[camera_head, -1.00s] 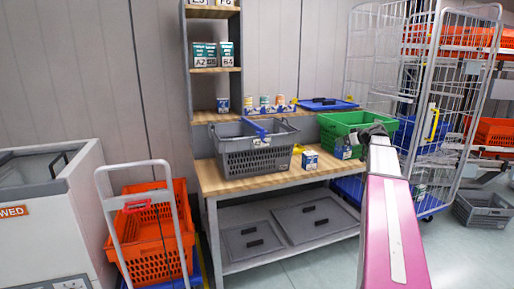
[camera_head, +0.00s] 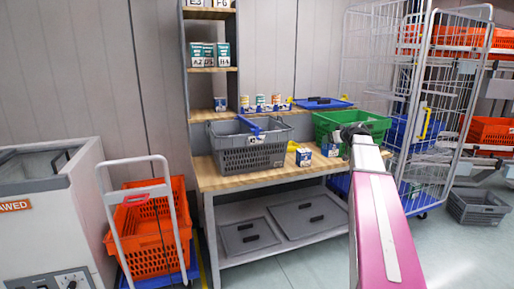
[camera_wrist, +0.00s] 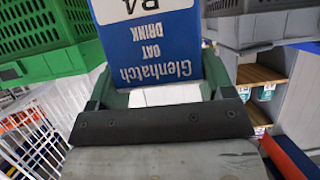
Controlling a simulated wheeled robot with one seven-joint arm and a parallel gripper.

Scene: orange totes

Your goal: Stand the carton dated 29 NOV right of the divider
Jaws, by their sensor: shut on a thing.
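My gripper (camera_wrist: 165,100) is shut on a blue-and-white carton (camera_wrist: 150,45), seen close in the wrist view. Its upside-down print reads Glenhatch Oat Drink; no date is readable. In the head view my gripper (camera_head: 346,134) is beside the green crate, with a small blue-and-white carton (camera_head: 330,150) just left of it, apparently the held one. Another blue-and-white carton (camera_head: 304,157) stands on the workbench, right of the grey basket (camera_head: 255,158). I cannot make out a divider clearly; a blue bar (camera_head: 250,127) shows at the grey basket.
The green crate (camera_head: 376,123) stands at the bench's right end. A shelf (camera_head: 208,115) behind holds several small cartons or tins and a blue tray (camera_head: 323,102). A yellow item (camera_head: 293,146) lies by the basket. A wire cage (camera_head: 424,150) stands right. The bench's front strip (camera_head: 222,181) is clear.

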